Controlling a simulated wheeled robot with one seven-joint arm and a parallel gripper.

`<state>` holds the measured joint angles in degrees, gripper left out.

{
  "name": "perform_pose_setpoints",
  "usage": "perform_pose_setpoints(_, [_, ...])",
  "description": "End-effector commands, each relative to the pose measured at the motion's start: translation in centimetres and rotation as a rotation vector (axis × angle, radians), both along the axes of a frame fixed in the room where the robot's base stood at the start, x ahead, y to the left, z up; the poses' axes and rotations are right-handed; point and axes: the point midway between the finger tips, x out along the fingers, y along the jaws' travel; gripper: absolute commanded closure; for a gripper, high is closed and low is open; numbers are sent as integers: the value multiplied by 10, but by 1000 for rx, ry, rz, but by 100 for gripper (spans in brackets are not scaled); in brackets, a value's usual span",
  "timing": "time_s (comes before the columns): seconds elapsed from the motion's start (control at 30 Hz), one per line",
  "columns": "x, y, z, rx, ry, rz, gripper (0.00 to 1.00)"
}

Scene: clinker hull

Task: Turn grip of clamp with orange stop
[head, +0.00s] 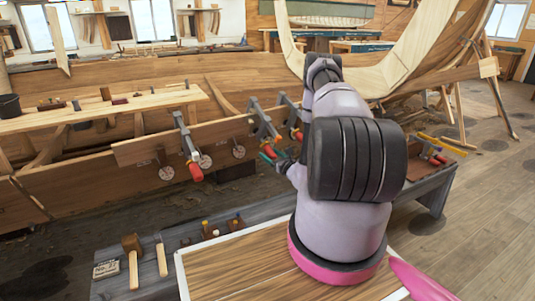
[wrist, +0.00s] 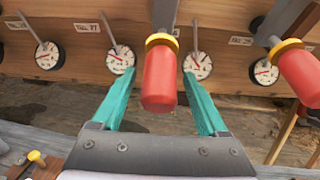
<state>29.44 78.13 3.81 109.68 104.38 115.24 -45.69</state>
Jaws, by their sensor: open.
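In the wrist view a clamp's red grip (wrist: 160,80) with an orange-yellow collar (wrist: 162,40) hangs in the middle, its end toward me. My gripper (wrist: 158,74) is open, one teal finger on each side of this grip in the picture, with gaps showing. I cannot tell how deep the grip sits between them. A second red grip (wrist: 302,76) with a yellow collar (wrist: 286,46) is at the right. The two collars look much alike in colour. In the head view my gripper (head: 275,154) is beside the middle clamp (head: 262,122), partly hidden by my arm.
Another clamp (head: 187,143) stands to the left on the plank (head: 140,150). Round dials (wrist: 121,57) with pointers line the plank behind the grips. A low grey bench (head: 150,262) carries a mallet (head: 132,258) and small pegs. More clamps lie on a bench at right (head: 432,150).

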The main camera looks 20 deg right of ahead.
Motion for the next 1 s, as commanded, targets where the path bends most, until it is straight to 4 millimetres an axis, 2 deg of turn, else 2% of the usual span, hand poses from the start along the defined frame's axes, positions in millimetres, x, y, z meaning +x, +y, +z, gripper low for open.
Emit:
perform_pose_setpoints(0.1, [15, 3, 0, -2, -1, 2, 24])
perform_pose_setpoints(0.2, [21, 4, 0, 0, 0, 1, 24])
perform_pose_setpoints(0.5, [24, 4, 0, 1, 0, 0, 24])
perform_pose_setpoints(0.53, [24, 4, 0, 1, 0, 0, 27])
perform_pose_setpoints(0.67, [24, 4, 0, 1, 0, 0, 77])
perform_pose_setpoints(0.7, [24, 4, 0, 1, 0, 0, 92])
perform_pose_setpoints(0.73, [24, 4, 0, 1, 0, 0, 100])
perform_pose_setpoints(1.0, [24, 3, 0, 22, 4, 11, 100])
